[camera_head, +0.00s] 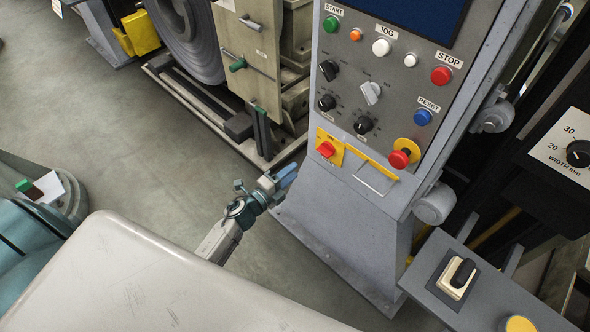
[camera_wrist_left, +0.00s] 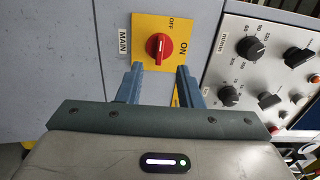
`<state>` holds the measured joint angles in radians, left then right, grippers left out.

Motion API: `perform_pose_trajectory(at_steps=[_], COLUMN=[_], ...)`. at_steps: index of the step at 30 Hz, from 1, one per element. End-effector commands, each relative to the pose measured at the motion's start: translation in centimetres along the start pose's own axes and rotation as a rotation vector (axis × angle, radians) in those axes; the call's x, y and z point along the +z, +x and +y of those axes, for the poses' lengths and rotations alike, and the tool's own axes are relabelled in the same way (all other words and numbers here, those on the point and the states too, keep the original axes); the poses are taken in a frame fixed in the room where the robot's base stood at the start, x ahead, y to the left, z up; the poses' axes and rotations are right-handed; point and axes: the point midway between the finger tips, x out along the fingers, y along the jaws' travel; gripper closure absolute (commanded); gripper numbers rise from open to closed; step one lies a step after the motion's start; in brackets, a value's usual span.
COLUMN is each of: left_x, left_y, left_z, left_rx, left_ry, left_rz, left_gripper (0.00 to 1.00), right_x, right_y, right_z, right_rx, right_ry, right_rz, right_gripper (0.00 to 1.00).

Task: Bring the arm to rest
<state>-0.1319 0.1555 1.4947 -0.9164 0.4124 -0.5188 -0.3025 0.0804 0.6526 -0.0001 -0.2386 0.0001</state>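My left gripper (camera_head: 283,180) is in front of the grey control cabinet (camera_head: 345,215), near its yellow main switch plate. In the left wrist view its two blue fingers (camera_wrist_left: 158,76) are spread apart with nothing between them. The red main switch knob (camera_head: 326,149) sits just beyond the fingertips in that wrist view (camera_wrist_left: 159,47), on a yellow plate marked ON and OFF. I see a gap between fingertips and knob. My right gripper is not in view.
The cabinet's panel carries buttons, dials and a red emergency knob (camera_head: 400,158). A wound steel coil (camera_head: 187,38) stands on a framed machine at the back left. A grey shelf with a black switch (camera_head: 461,273) is at the lower right. Open floor (camera_head: 150,150) lies left of the cabinet.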

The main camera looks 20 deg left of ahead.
Motion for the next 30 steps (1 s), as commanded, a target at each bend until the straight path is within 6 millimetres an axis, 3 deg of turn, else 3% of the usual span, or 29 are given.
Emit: perform_pose_trajectory(at_steps=[14,17,20,23,26,30], left_x=[0.0,0.3,1.0,1.8,2.2,1.5], left_y=[0.0,-0.4,-1.9,-4.8,-8.9,-15.9], left_z=[0.1,1.4,5.3,11.4,18.0,26.3], left_rx=[0.001,0.025,0.093,0.198,0.314,0.464], left_ry=[-0.002,-0.042,-0.161,-0.344,-0.539,-0.78], left_rz=[-0.001,-0.022,-0.088,-0.201,-0.342,-0.55], left_gripper=[0.67,0.67,0.67,0.67,0.67,0.67], right_x=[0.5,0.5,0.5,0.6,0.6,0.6], right_y=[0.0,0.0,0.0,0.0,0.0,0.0], right_z=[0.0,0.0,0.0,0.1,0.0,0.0], right_rx=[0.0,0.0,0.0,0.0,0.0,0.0], right_ry=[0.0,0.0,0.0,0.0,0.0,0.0], right_rz=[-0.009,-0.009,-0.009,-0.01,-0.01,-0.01], right_gripper=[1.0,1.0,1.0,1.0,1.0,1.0])
